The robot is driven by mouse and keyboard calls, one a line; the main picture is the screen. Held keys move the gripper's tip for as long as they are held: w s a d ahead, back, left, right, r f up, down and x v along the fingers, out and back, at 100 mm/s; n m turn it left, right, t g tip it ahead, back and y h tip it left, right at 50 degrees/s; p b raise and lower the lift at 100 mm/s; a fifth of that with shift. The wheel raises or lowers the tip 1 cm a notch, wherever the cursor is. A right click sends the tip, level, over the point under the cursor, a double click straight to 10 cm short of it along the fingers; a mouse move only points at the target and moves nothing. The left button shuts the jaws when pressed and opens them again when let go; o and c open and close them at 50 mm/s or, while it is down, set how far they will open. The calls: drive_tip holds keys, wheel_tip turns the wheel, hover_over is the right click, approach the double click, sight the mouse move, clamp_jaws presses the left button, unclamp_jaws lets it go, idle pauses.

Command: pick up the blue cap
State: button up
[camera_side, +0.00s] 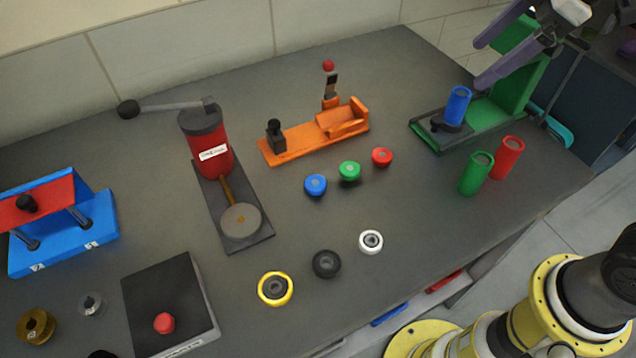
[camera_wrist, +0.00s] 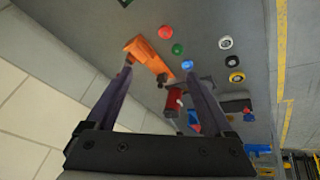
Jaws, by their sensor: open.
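The blue cap (camera_side: 315,185) lies on the grey table, left of a green cap (camera_side: 349,171) and a red cap (camera_side: 382,157). In the wrist view the blue cap (camera_wrist: 187,66) is small, below the green cap (camera_wrist: 177,49) and the red cap (camera_wrist: 166,32). My gripper (camera_side: 499,55) is at the top right in the side view, high above the green stand and far from the caps. Its fingers are apart with nothing between them; they also show in the wrist view (camera_wrist: 163,80).
An orange fixture (camera_side: 290,146) stands behind the caps, and a red press (camera_side: 206,150) stands left of them. White (camera_side: 371,241), black (camera_side: 326,263) and yellow (camera_side: 275,288) rings lie in front. Blue, green and red cylinders stand at the right by the green stand (camera_side: 520,85).

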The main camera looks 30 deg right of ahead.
drive_tip(key=w+a+f+n+g, duration=0.1)
drive_tip(key=w+a+f+n, duration=0.15)
drive_tip(key=w+a, duration=0.4)
drive_tip(key=n+g, duration=0.3)
hover_over(315, 182)
drive_tip(key=d, duration=0.2)
drive_tip(key=shift+y, duration=0.3)
drive_tip(key=f, duration=1.7)
drive_tip(key=shift+s+a, duration=0.25)
drive_tip(key=shift+s, duration=0.15)
drive_tip(key=shift+d+x, duration=0.15)
drive_tip(key=shift+x, duration=1.4)
drive_tip(key=shift+d+x, duration=0.1)
drive_tip(key=shift+x, duration=1.45)
drive_tip(key=shift+w, duration=0.1)
clamp_jaws()
